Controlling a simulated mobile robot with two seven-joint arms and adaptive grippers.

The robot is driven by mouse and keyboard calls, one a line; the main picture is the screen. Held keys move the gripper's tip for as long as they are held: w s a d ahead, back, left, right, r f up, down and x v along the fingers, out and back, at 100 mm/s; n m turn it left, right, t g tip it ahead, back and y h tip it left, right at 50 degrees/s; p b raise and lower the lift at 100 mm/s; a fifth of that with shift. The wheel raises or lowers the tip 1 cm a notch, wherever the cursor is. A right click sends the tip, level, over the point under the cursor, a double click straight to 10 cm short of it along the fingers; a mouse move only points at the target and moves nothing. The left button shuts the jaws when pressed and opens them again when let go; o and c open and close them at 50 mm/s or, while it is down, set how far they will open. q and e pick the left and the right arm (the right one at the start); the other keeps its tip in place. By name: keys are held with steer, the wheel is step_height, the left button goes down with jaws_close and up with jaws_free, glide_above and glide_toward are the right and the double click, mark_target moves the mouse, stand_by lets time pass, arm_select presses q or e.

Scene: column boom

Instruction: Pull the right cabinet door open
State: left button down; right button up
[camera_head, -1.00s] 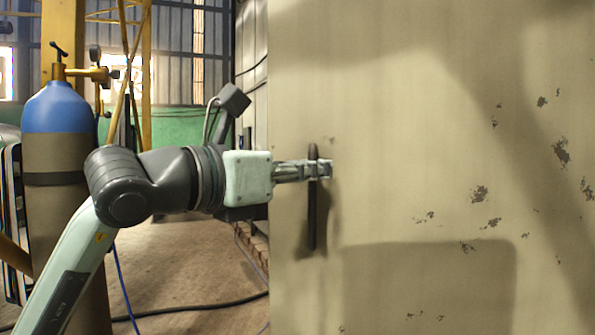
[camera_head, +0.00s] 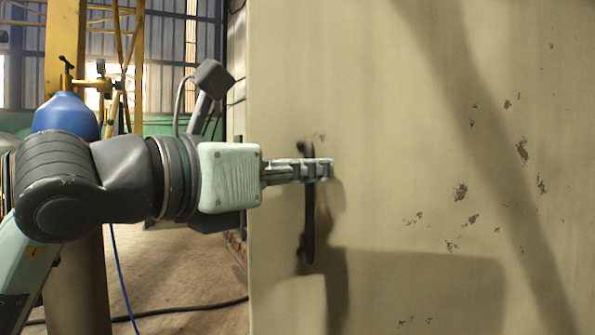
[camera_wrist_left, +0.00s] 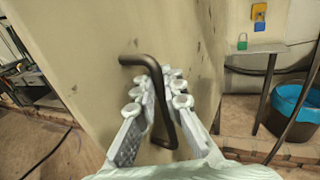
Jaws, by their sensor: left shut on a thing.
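The cabinet door (camera_head: 410,130) is a cream metal panel with chipped paint, filling the right side of the head view. It also shows in the left wrist view (camera_wrist_left: 90,50), slanting away. Its handle (camera_head: 309,225) is a dark upright bar near the door's left edge; in the wrist view the handle (camera_wrist_left: 137,60) passes between the fingers. My left gripper (camera_head: 318,170) is shut around the handle's upper part; its pale ribbed fingers (camera_wrist_left: 157,95) lie on either side of the bar. My right gripper is not in view.
A blue-topped gas cylinder (camera_head: 66,112) stands at the left behind my arm. A cable (camera_head: 180,311) lies on the floor.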

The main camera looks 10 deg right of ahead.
arm_select(q)
steer(key=shift+s+a, duration=0.1)
steer(key=shift+s, duration=0.1)
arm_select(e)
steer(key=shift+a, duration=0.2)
arm_select(q)
steer(key=c, duration=1.8)
jaws_free()
steer(key=shift+a, duration=0.15)
steer(key=shift+o, duration=0.9)
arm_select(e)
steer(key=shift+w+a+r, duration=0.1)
arm_select(q)
steer(key=v, duration=1.2)
steer(key=shift+s, duration=0.1)
